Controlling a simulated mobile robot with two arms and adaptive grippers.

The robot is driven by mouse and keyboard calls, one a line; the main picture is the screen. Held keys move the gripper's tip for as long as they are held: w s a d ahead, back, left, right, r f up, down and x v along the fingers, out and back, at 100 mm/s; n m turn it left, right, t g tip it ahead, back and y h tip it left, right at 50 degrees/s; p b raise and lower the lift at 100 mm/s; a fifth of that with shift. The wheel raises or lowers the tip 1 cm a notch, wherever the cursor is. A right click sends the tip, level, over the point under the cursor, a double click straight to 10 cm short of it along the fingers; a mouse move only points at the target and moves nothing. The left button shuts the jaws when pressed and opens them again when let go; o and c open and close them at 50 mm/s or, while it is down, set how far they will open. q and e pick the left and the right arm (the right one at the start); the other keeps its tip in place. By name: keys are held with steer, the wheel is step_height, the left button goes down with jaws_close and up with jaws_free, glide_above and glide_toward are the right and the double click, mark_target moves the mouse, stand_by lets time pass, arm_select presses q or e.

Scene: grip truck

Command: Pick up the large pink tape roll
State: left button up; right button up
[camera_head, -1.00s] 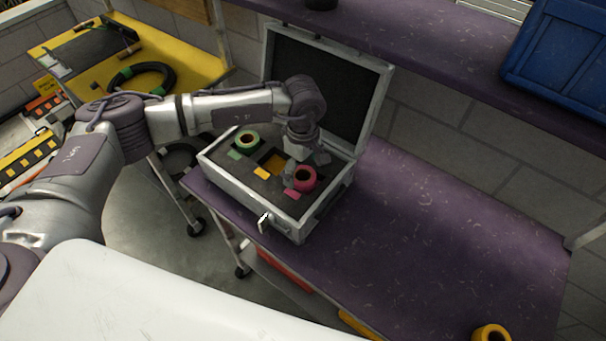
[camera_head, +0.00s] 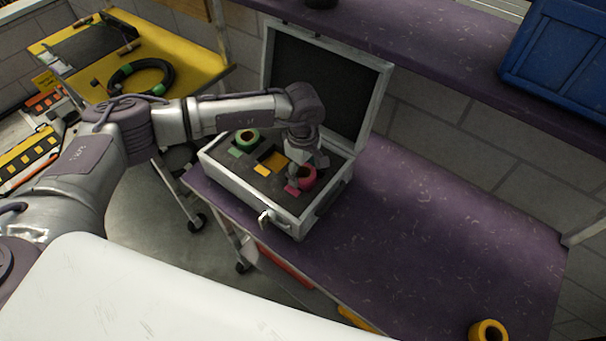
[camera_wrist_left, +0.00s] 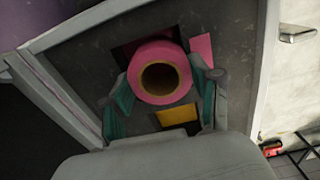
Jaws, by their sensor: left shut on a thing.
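The large pink tape roll (camera_head: 308,176) is at the right side of the open case, partly hidden by my left gripper in the head view. In the left wrist view the pink roll (camera_wrist_left: 179,72) lies between the two fingers, with a dark square recess showing behind it. My left gripper (camera_head: 302,168) is over the case, its fingers shut on the roll's sides. The left gripper's fingers also show in the left wrist view (camera_wrist_left: 160,95), with teal pads. I cannot tell whether the roll is clear of the case's foam. My right gripper is not in view.
The silver case (camera_head: 232,183) stands open on a purple table (camera_head: 430,230), lid up at the back. A yellow roll (camera_head: 489,331) lies at the front right. A blue crate (camera_head: 560,55) is on the shelf.

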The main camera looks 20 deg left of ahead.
arm_select(q)
step_height(320, 180, up, 4)
steer(key=shift+w+r+p, duration=0.1)
steer(key=shift+p, duration=0.75)
steer(key=s+d+r+p, duration=0.2)
steer(key=s+d+r, duration=0.5)
steer(key=d, duration=0.2)
steer(key=shift+d, duration=0.2)
steer(key=shift+f, duration=0.1)
